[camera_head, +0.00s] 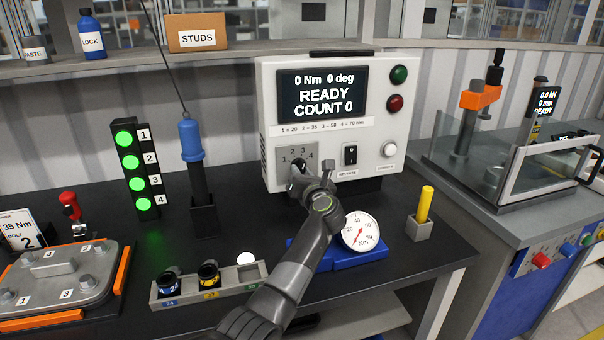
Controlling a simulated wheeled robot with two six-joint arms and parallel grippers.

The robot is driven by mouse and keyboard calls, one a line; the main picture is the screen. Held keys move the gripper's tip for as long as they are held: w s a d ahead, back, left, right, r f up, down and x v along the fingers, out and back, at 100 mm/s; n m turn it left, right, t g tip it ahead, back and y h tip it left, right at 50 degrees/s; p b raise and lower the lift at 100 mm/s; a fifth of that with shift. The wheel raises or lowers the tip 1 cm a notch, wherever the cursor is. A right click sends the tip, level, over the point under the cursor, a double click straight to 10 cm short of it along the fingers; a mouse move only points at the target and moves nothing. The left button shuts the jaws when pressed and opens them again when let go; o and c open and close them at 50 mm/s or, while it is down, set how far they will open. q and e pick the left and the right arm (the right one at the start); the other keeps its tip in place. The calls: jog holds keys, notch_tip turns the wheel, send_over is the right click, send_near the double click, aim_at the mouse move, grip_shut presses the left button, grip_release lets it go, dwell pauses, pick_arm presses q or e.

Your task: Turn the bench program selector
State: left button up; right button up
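The bench program selector is on a grey plate (297,151) marked 1 to 4, at the lower left of the white controller box (265,95). My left arm comes up from the bottom middle. Its gripper (298,176) is right at the lower part of the plate and covers most of the knob. I cannot tell whether the fingers touch or hold the knob, nor where it points. The screen (322,92) reads 0 Nm, 0 deg, READY, COUNT 0. A label below it (315,130) lists 1 = 20, 2 = 35, 3 = 50, 4 = 70 Nm. My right gripper is out of view.
A black rocker switch (350,154) and a white button (389,149) sit right of the selector. A dial gauge (360,231) on a blue base stands close beside my forearm. A socket tray (225,289) and a blue-topped driver (191,140) are to the left.

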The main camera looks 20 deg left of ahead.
pick_arm(q)
grip_shut()
jog(key=m+p, duration=0.4)
jog(key=p, duration=0.1)
jog(key=shift+r, duration=0.25)
jog(key=shift+s+f+m+p, duration=0.1)
jog(key=shift+f+m+p, duration=0.05)
jog(key=shift+m+p, duration=1.7)
jog(key=shift+m, duration=0.25)
